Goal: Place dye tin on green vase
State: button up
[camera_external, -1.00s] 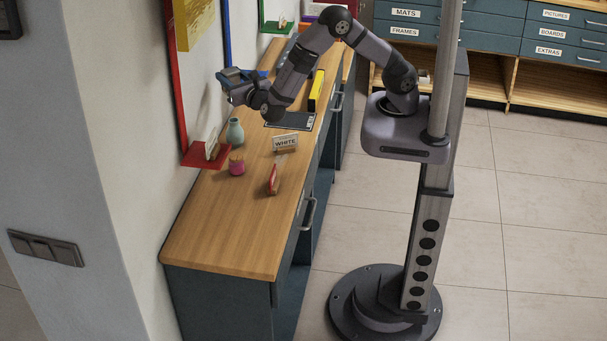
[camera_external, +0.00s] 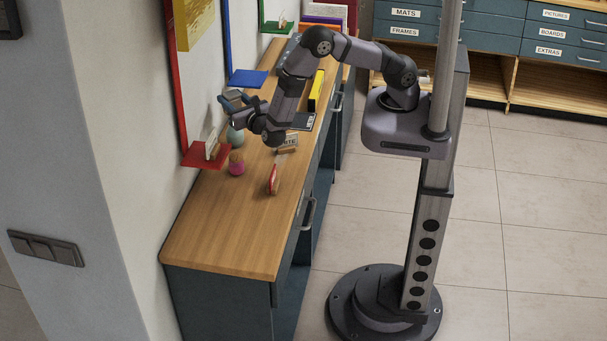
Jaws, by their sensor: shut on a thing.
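The green vase (camera_external: 236,136) stands on the wooden bench top near the wall; my arm and gripper hide its upper part. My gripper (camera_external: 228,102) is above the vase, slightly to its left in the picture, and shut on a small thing. I take this thing to be the dye tin, but it is too small and too hidden by the dark jaws to make out its colour or outline. I cannot tell whether it touches the vase.
A red wall shelf (camera_external: 193,157) is close on the left, a blue shelf (camera_external: 248,78) behind. The bench's front is clear.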

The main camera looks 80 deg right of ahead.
jog(key=shift+f, duration=0.8)
jog(key=shift+f, duration=0.2)
jog(key=o, duration=1.2)
jog(key=shift+c, duration=0.2)
jog(key=shift+r, duration=0.15)
